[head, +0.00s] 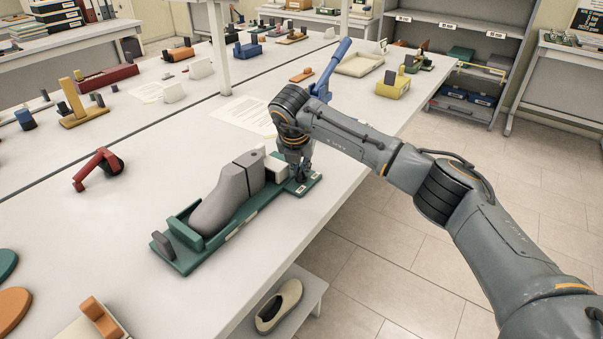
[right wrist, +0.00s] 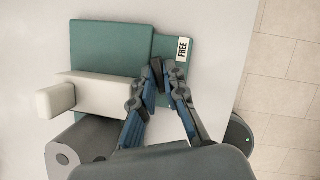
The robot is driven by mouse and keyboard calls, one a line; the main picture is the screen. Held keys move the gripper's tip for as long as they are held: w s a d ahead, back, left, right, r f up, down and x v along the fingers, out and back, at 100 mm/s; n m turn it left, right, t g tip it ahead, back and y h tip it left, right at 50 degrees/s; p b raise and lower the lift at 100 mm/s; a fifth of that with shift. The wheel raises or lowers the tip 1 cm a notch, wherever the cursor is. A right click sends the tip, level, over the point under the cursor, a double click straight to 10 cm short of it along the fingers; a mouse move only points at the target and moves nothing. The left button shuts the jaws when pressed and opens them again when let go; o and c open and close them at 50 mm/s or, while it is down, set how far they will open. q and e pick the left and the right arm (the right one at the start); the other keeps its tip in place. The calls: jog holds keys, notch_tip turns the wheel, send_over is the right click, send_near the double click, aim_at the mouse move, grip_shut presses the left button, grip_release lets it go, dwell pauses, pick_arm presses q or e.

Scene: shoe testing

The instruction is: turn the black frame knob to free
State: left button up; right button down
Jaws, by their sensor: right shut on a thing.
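A green frame (head: 187,262) holding a grey foot-shaped form (head: 222,199) lies on the white table. My right gripper (head: 301,178) points down over the frame's far right end, beside a pale block (head: 276,169). A white label reading FREE (right wrist: 182,49) is on the green plate just beyond the fingertips, to the right. My left gripper is not in view.
A red clamp-like tool (head: 97,170) lies left of the frame. A paper sheet (head: 243,115), a blue-handled tool (head: 332,68) and a yellow block (head: 393,85) are farther back. A shoe (head: 279,306) sits on a low shelf (head: 306,290) beside the table. The tabletop around the frame is mostly clear.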

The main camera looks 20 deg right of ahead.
jog(key=shift+a+m+g+h+b, duration=0.1)
jog(key=shift+m+g+h+b, duration=0.35)
jog(key=shift+m, duration=0.7)
jog(key=shift+a+m+g+h+b, duration=0.15)
jog(key=shift+m+b, duration=0.45)
jog(key=shift+m, duration=0.55)
jog(key=shift+d, duration=0.1)
jog(key=c, duration=1.4)
grip_release()
jog(key=shift+r, duration=0.1)
jog(key=shift+v, duration=3.95)
